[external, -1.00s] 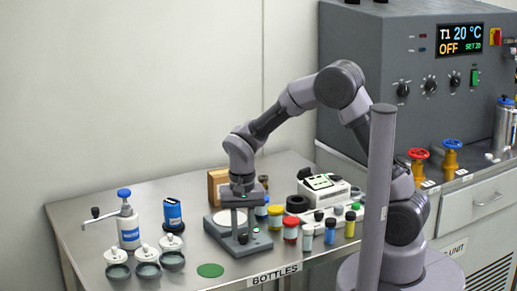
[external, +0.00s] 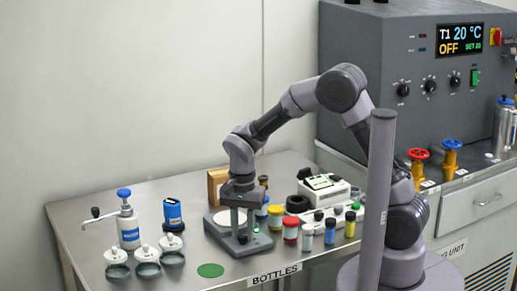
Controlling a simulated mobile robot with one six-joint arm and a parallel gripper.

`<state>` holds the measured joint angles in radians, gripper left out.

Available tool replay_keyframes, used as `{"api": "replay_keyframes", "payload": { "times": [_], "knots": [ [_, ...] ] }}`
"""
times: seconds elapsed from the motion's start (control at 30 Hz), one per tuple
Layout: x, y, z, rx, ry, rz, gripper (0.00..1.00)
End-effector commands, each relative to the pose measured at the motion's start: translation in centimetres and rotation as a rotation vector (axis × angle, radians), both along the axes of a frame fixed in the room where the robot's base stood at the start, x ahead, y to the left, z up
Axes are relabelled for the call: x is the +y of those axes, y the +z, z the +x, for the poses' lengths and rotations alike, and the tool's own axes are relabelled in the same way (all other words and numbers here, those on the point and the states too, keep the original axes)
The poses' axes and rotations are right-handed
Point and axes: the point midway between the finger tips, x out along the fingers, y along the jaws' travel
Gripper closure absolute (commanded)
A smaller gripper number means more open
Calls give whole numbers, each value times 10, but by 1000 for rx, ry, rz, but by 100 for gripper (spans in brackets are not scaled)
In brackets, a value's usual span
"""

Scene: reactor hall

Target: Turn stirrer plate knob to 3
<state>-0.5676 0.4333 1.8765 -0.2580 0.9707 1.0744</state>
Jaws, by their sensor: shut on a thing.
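The stirrer plate (external: 213,227) is a low grey unit with a pale round top, near the front of the steel table. My gripper (external: 246,232) points straight down over the front right part of the plate. Its jaws are shut on the stirrer plate knob, which is mostly hidden between the fingers. The knob's pointer and scale marks are too small and covered to read.
Capped jars and vials, including a red-capped jar (external: 291,232), stand close to the right of the gripper. A pump bottle (external: 128,232), a blue device (external: 172,214) and several lidded dishes stand to the left. A green disc (external: 210,270) lies in front.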

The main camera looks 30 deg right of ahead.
Motion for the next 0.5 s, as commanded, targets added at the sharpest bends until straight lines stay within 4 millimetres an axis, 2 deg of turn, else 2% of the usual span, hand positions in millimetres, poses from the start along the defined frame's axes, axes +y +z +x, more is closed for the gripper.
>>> {"api": "replay_keyframes", "payload": {
  "times": [0.2, 0.23, 0.33, 0.5],
  "knots": [
    [0, 0, 0, 0, 1, 0, 100],
    [0, 0, 0, 0, 1, 0, 72],
    [0, 0, 0, 0, 1, 0, 52],
    [0, 0, 0, 0, 1, 0, 52]
  ]
}}
